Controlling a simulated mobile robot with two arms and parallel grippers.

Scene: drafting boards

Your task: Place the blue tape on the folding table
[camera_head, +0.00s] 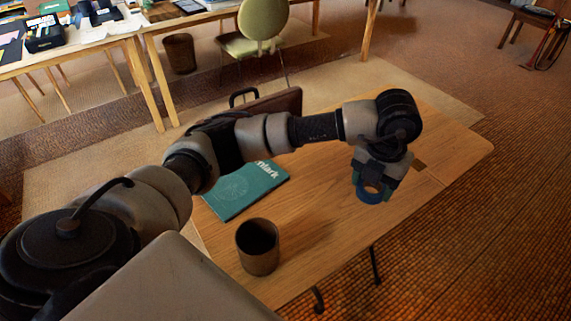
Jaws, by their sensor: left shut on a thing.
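The folding table (330,225) has a light wood top and stands in front of me. My left gripper (372,186) points down over the right part of the table. It is shut on the blue tape (369,196), a blue ring that hangs at its fingertips. The tape looks to be above the tabletop, but I cannot tell the exact gap. My right gripper is not in view.
On the table are a teal book (245,190), a dark brown cup (257,247) and a brown briefcase (285,103) behind my arm. The table's right end and front middle look clear. A green chair (262,25) stands behind.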

